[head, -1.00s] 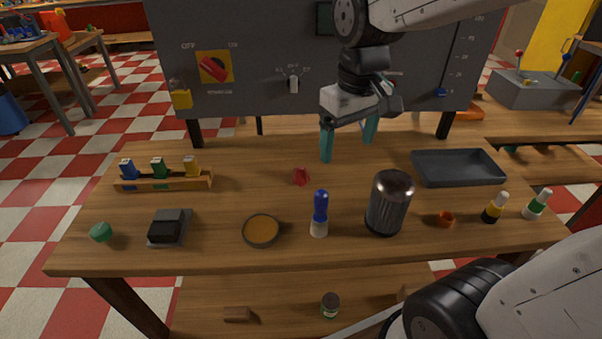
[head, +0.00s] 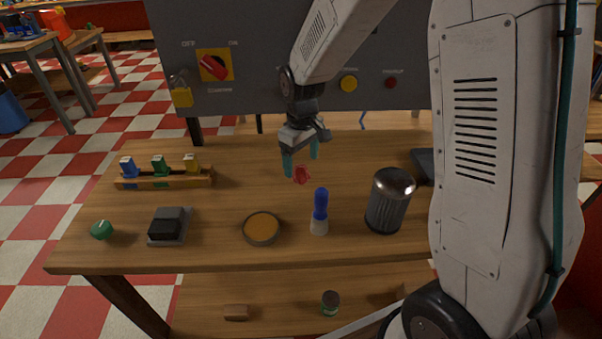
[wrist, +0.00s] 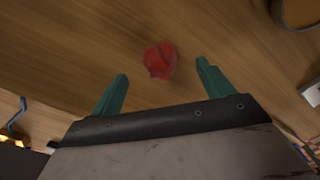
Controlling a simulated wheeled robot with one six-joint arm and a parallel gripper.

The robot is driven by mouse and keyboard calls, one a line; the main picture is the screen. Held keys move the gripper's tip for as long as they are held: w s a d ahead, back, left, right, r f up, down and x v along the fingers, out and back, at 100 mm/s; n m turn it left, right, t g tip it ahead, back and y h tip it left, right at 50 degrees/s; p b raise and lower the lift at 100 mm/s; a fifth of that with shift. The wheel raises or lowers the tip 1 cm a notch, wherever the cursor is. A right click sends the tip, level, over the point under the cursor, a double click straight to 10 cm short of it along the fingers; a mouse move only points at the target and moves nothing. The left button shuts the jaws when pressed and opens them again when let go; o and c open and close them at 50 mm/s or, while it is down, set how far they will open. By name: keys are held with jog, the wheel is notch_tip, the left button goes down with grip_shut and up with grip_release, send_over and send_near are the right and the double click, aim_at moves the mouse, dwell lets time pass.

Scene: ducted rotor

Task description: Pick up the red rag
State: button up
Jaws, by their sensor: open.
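The red rag (head: 301,175) is a small crumpled piece lying on the wooden table, near its middle. In the wrist view the rag (wrist: 159,60) lies ahead of the fingertips, roughly between their lines and a little left of the right finger. My gripper (head: 300,166) is open with teal fingers and points down over the table, just behind and above the rag. In the wrist view my gripper (wrist: 163,68) is empty, with the rag apart from both fingers.
A blue-capped bottle (head: 320,212), a dark metal canister (head: 388,203) and a round orange-filled dish (head: 262,229) stand in front of the rag. A wooden rack (head: 165,181) with coloured bottles is at the left. A grey panel (head: 240,95) rises behind the table.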

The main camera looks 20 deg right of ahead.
aim_at(301, 165)
notch_tip(301, 165, down, 4)
jog(key=shift+w+r, duration=0.1)
jog(key=shift+r, duration=0.15)
jog(key=shift+c, duration=0.3)
jog(key=c, duration=1)
